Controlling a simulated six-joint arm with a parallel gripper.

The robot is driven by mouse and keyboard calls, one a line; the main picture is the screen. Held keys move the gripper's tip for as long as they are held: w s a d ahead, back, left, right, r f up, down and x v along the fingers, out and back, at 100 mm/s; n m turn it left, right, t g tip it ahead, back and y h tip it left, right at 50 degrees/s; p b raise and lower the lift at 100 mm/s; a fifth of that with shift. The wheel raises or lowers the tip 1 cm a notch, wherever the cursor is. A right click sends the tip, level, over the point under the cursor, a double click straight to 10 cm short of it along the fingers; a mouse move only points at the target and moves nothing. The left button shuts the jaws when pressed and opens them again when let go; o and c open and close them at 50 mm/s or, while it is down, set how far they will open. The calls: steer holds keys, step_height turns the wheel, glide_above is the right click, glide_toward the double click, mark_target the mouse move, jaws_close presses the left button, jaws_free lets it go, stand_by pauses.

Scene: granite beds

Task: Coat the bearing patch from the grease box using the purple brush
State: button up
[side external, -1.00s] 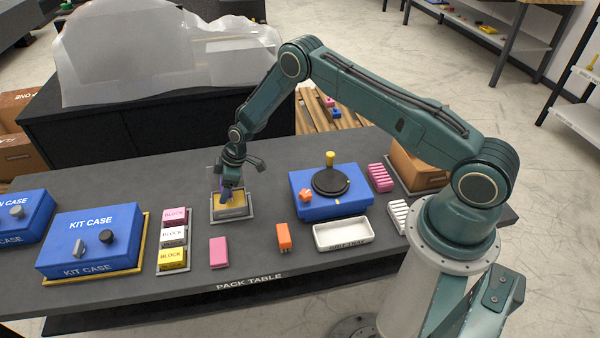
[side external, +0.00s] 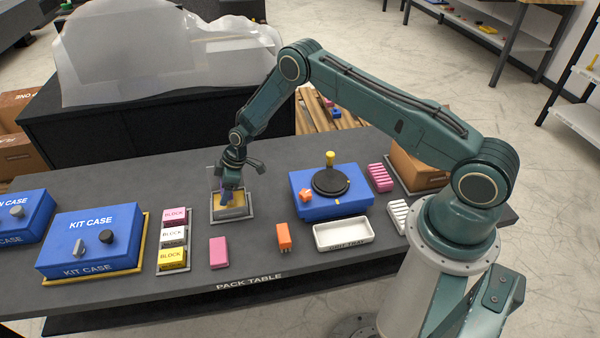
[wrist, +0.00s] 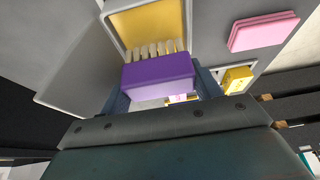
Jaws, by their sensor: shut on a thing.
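My gripper (side external: 231,185) is shut on the purple brush (wrist: 158,74). The brush's pale bristles point at the yellow grease in the grease box (wrist: 188,22), seen close in the wrist view. In the side view the gripper is low over the grease box (side external: 232,217), with a little purple showing between the jaws. I cannot tell how deep the bristles sit in the grease. A blue case to the right carries a round black disc (side external: 330,182); no part there is clearly marked as the bearing patch.
A white tray (side external: 343,245) lies in front of the blue case. An orange brush (side external: 284,237) and a pink block (side external: 219,252) lie near the table's front. Labelled blocks (side external: 173,237) and a blue kit case (side external: 90,240) stand to the left. Striped pieces (side external: 380,177) are at right.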

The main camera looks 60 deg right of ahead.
steer(key=shift+f, duration=0.4)
steer(key=o, duration=1.1)
steer(key=c, duration=0.3)
steer(key=shift+c, duration=0.2)
steer(key=shift+f, duration=0.35)
steer(key=c, duration=0.8)
steer(key=shift+o, duration=0.2)
steer(key=shift+r, duration=0.15)
steer(key=shift+r, duration=3.45)
